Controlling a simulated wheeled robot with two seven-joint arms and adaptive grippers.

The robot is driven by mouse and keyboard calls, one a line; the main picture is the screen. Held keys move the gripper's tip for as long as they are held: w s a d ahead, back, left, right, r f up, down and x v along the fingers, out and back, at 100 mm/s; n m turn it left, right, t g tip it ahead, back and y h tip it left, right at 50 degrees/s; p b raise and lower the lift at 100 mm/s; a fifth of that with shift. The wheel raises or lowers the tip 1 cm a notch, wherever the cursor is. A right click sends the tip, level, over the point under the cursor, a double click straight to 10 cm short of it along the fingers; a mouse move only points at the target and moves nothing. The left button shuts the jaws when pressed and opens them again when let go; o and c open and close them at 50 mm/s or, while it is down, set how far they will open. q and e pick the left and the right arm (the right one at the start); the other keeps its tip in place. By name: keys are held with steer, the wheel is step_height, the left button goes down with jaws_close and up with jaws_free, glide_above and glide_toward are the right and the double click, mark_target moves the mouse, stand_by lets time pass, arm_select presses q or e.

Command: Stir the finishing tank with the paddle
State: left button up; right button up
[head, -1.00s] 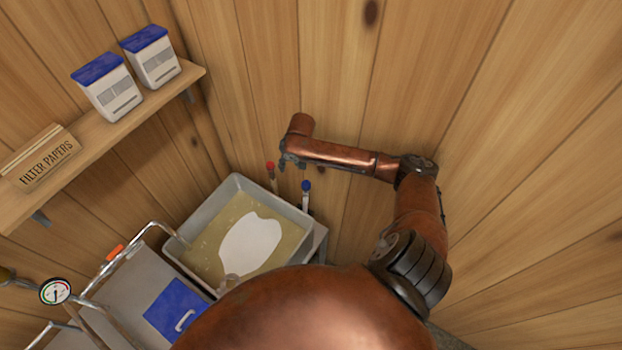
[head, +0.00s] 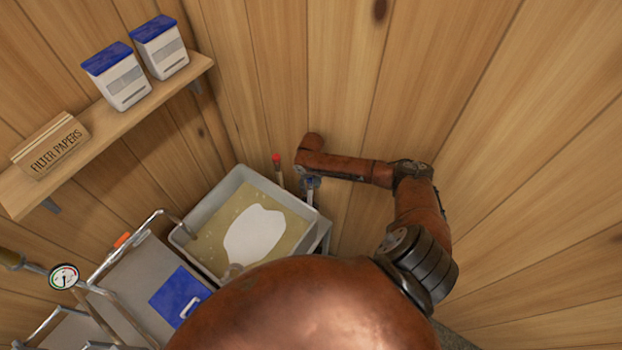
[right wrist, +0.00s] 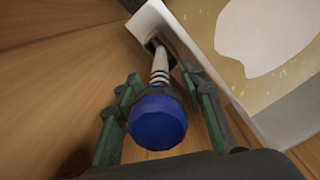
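The finishing tank (head: 207,203) is a pale rectangular pan of golden liquid with a large white patch on its surface. A handle with a blue knob (head: 309,183) stands at the tank's right side; whether it is the paddle's I cannot tell. My right gripper (head: 308,178) is over this handle. In the right wrist view my right gripper (right wrist: 160,95) is open, its fingers on either side of the blue knob (right wrist: 158,118) and pale shaft, with gaps showing. The shaft's lower end goes into a dark slot beside the tank. My left gripper is not in view.
A red-tipped handle (head: 277,165) stands just left of the blue one. Wooden walls are close behind. A shelf (head: 150,105) at left bears two blue-lidded tubs and a filter papers box (head: 50,148). A blue panel (head: 180,296), pipes and a gauge (head: 64,276) are at lower left.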

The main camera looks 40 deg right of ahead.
steer(key=shift+f, duration=0.9)
jaws_close()
steer(key=shift+r, duration=0.1)
